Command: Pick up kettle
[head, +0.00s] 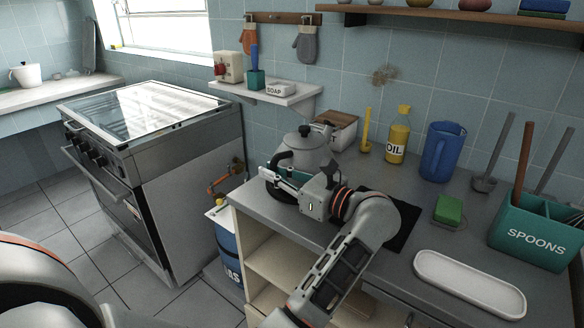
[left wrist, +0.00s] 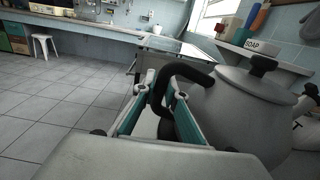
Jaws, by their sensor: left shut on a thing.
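The grey kettle (head: 312,152) with a black lid knob is at the counter's left back part in the head view. Its rounded body also fills the right of the left wrist view (left wrist: 245,110). Its black curved handle (left wrist: 178,72) comes off the body's left side and runs down between my left gripper's teal-padded fingers (left wrist: 160,98). My left gripper (head: 277,180) is shut on this handle, and its arm reaches over the counter from below. The kettle looks upright. Its base is hidden behind my gripper, so I cannot tell whether it touches the counter. My right gripper is out of view.
A green sponge (head: 449,209), white tray (head: 468,284) and teal spoons holder (head: 530,240) are further right. A stove (head: 190,170) stands left, across a gap.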

